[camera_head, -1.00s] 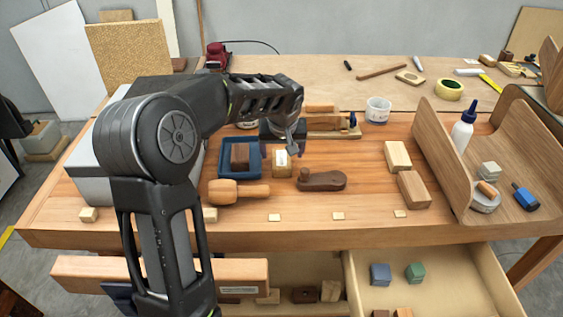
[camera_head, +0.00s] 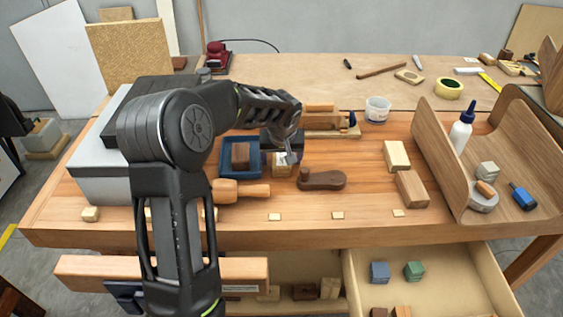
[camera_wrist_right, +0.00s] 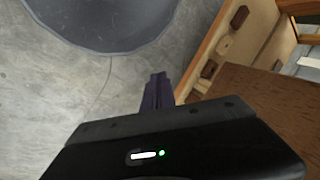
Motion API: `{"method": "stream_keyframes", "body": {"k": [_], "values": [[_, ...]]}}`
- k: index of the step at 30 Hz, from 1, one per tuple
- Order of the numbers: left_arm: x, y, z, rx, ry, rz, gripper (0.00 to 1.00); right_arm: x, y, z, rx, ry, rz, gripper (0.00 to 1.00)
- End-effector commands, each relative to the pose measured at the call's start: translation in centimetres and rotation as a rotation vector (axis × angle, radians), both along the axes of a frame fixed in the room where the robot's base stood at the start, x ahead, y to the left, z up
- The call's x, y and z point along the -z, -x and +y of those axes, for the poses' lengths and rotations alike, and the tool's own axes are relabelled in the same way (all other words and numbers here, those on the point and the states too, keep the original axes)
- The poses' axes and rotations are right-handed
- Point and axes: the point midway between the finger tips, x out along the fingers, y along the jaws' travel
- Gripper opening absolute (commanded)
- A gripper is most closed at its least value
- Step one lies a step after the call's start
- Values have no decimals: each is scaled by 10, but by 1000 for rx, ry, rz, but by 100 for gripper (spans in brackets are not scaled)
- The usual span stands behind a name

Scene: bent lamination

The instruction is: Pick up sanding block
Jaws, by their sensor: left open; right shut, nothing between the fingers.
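A light wooden block with a pale label (camera_head: 280,169) sits on the workbench, right of a blue tray; it may be the sanding block, but I cannot read the label. My left gripper (camera_head: 291,157) is open above and beside it, covering its upper part; I cannot tell whether the fingers touch it. A dark brown block (camera_head: 241,154) lies in the blue tray (camera_head: 226,172). My right gripper (camera_wrist_right: 157,91) is shut and empty in the right wrist view, over the grey floor.
A wooden mallet (camera_head: 241,191) and a dark wooden plane-like tool (camera_head: 322,180) lie close to the labelled block. A curved wooden piece (camera_head: 446,160) is at the right. An open drawer (camera_head: 478,275) holds small blocks.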

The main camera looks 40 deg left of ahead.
Motion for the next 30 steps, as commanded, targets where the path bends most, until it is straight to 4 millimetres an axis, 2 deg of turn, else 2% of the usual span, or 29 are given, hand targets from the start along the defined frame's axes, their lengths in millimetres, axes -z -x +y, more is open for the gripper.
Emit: {"method": "stream_keyframes", "body": {"k": [13, 30], "values": [[3, 0, 0, -1, 0, 0, 76, 5, 0, 0, 0, 0, 0, 0], [2, 0, 0, 0, 0, 0, 31, 4, 0, 0, 0, 0, 0, 0]]}}
